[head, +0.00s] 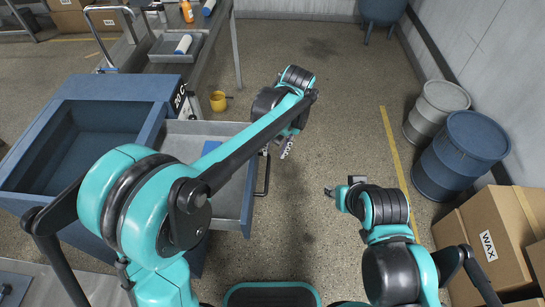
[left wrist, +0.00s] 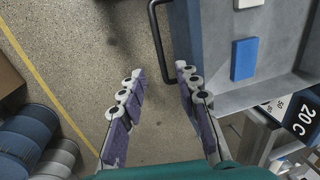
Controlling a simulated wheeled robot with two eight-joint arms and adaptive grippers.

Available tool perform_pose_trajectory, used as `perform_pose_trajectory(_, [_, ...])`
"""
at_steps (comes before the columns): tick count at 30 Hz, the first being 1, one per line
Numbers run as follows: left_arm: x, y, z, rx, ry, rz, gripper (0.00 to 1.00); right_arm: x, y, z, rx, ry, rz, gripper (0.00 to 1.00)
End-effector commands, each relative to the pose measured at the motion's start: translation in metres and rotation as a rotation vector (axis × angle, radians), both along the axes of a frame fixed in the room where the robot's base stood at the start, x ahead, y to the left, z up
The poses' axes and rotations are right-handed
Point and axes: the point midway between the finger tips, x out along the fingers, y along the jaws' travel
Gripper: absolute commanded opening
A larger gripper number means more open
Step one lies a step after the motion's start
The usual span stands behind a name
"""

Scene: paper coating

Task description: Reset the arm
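My left arm reaches across the head view from the lower left. Its gripper (head: 285,148) hangs past the front of the open grey drawer (head: 236,205), close to the black drawer handle (head: 264,175). In the left wrist view the left gripper (left wrist: 158,78) has its two fingers apart with only floor between them. The handle (left wrist: 158,40) shows just beyond the fingers, apart from them. My right gripper (head: 335,192) is at the right over bare floor, and its fingers are too small to judge.
A blue block (left wrist: 244,58) lies in the drawer. A blue cabinet (head: 90,125) stands left, a workbench with a tray (head: 172,47) behind it. A yellow mug (head: 218,100) is beyond the drawer. Drums (head: 462,155) and a WAX box (head: 487,245) stand right. Floor between is clear.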

Motion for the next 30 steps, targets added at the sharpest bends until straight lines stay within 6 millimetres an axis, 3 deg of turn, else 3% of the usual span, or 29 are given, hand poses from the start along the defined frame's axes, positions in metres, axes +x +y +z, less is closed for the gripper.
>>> perform_pose_trajectory(20, [-0.001, 0.000, 0.009, -0.002, -0.003, 0.000, 0.33, 0.000, 0.000, 0.000, 0.000, 0.000, 0.000, 0.39])
perform_pose_trajectory(23, [-0.006, 0.012, 0.016, -0.019, -0.020, 0.001, 0.33, 0.000, 0.000, 0.000, 0.000, 0.000, 0.000, 0.39])
perform_pose_trajectory(30, [-0.043, 0.081, 0.046, -0.119, -0.161, 0.000, 0.33, 0.000, 0.000, 0.000, 0.000, 0.000, 0.000, 0.39])
